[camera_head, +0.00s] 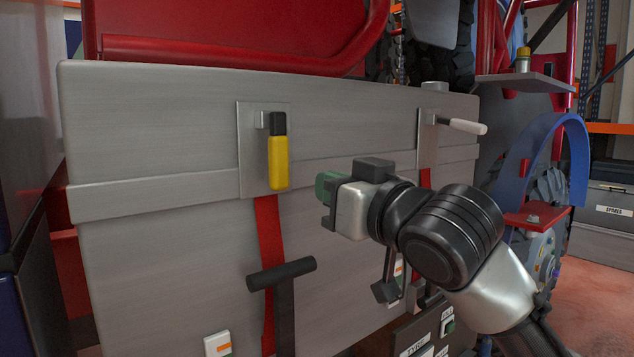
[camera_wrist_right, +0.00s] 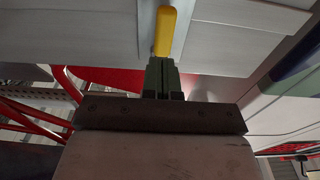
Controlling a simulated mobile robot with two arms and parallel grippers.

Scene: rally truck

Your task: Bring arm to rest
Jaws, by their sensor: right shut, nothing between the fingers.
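My right arm comes in from the right in the head view. Its gripper (camera_head: 326,188) points left towards the grey metal box (camera_head: 150,140), just right of and below a yellow-handled latch (camera_head: 278,160). In the right wrist view the green fingers (camera_wrist_right: 161,66) are together with nothing between them. The yellow handle (camera_wrist_right: 165,30) shows just beyond the fingertips there; the exact gap is hard to judge. The handle hangs downward on its plate. My left gripper is in neither view.
A second latch with a pale handle (camera_head: 462,125) sticks out on the box's right. A black T-shaped handle (camera_head: 282,274) stands in front of a red strap (camera_head: 270,230). A blue arch (camera_head: 545,145) and grey cases (camera_head: 606,210) lie right. Reddish floor shows at lower right.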

